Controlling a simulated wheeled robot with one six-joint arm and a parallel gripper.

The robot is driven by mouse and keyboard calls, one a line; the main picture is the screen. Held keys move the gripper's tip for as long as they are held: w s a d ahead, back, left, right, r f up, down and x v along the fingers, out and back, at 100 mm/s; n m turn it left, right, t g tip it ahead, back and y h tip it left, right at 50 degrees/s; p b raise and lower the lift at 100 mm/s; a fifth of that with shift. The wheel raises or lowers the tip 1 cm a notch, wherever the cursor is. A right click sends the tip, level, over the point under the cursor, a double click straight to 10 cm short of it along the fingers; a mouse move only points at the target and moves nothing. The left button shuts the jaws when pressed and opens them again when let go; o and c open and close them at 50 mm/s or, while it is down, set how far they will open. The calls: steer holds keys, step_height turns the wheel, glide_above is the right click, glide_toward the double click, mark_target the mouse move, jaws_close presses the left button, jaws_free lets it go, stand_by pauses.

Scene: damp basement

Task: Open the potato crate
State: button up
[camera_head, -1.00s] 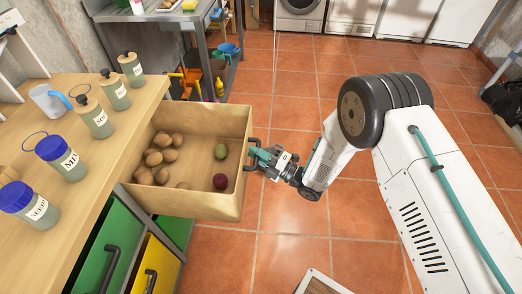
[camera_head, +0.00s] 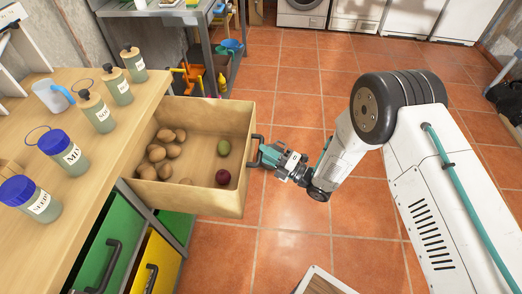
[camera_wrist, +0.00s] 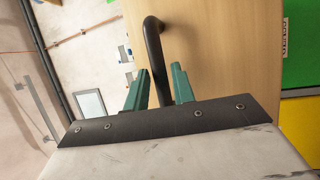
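The potato crate is a light wooden drawer (camera_head: 210,203) pulled far out of the wooden-topped counter. My gripper (camera_head: 264,155) is at the handle, outside the drawer front. In the wrist view the handle (camera_wrist: 154,50) runs between my two teal fingers (camera_wrist: 160,85), which stand apart with visible gaps. Whether the handle is fully between the fingertips or just beyond them is hard to tell.
A green drawer (camera_head: 105,250) and a yellow drawer (camera_head: 155,265) are below. A grey metal shelf (camera_head: 215,45) stands behind. A wooden-topped box (camera_head: 322,282) is at the bottom edge. The tiled floor to the right is mostly clear.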

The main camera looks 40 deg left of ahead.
steer(key=d, duration=0.3)
steer(key=d+f, duration=0.1)
steer(key=d, duration=0.1)
steer(key=shift+w+d, duration=0.3)
